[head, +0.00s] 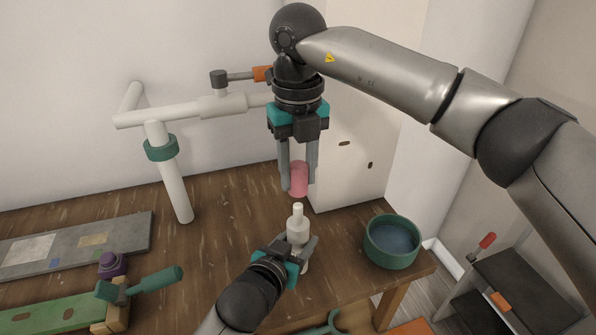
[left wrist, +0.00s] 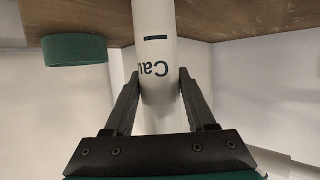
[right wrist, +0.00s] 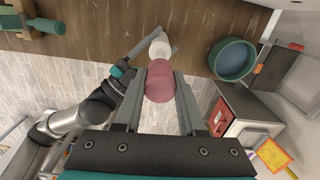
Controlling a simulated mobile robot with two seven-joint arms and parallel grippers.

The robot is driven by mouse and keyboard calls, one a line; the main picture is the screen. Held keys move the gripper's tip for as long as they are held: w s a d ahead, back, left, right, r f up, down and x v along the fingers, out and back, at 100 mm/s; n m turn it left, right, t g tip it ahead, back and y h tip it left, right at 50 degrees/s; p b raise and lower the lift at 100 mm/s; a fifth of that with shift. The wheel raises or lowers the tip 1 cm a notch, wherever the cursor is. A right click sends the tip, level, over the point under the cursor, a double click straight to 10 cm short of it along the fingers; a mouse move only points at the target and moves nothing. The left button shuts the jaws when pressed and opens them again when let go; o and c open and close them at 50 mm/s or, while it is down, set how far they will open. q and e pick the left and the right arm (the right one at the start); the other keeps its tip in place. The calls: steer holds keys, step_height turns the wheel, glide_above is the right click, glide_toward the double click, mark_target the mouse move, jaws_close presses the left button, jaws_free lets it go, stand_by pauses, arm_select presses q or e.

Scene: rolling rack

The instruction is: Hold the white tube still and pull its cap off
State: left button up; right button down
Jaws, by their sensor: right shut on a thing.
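The white tube (head: 299,232) stands upright with its narrow neck bare at the top; dark lettering shows on it in the left wrist view (left wrist: 155,45). My left gripper (head: 300,246) has its fingers on both sides of the tube and looks shut on it. My right gripper (head: 299,186) points down above the tube, shut on the pink cap (head: 300,178). The cap is apart from the neck, with a small gap below it. In the right wrist view the cap (right wrist: 159,82) sits between the fingers and partly covers the tube (right wrist: 160,46).
A green round bowl (head: 392,241) stands right of the tube on the wooden table (head: 225,220). A white pipe frame (head: 174,180) stands behind left. A grey board (head: 75,244) and a green-handled tool (head: 150,282) lie at left. A dark cart (head: 525,285) is at right.

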arm_select(q)
steer(key=o, duration=0.4)
steer(key=shift+o, duration=0.2)
steer(key=shift+s, duration=0.1)
steer(key=v, duration=1.2)
